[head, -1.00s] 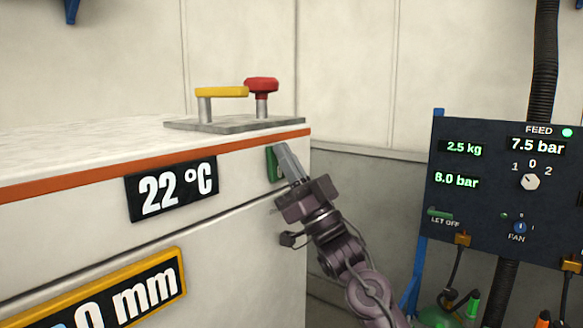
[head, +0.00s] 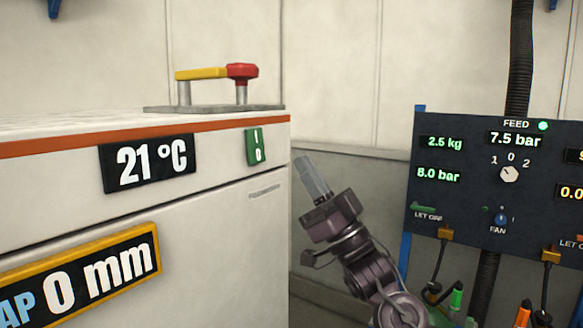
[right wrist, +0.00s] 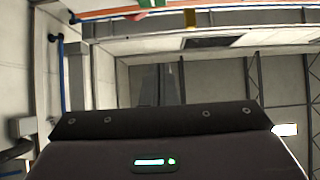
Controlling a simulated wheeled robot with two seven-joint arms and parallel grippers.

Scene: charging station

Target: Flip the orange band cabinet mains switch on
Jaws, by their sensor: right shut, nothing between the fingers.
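The cabinet (head: 215,215) with the orange band (head: 60,144) fills the left of the head view. Its mains switch is a green rocker (head: 256,147) marked I and O, on the front face near the right edge, just under the band. Which side of the rocker is pressed in is too small to tell. My right gripper (head: 312,176) is shut and empty, to the right of the cabinet's edge, apart from the switch and a little lower in the picture. In the right wrist view a bit of green (right wrist: 152,3) shows at the top edge. My left gripper is not in view.
A yellow lever (head: 202,73) and a red knob (head: 242,71) stand on a plate on the cabinet top. A 21 °C display (head: 150,163) sits left of the switch. A dark feed panel (head: 470,185) with hoses stands at the right.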

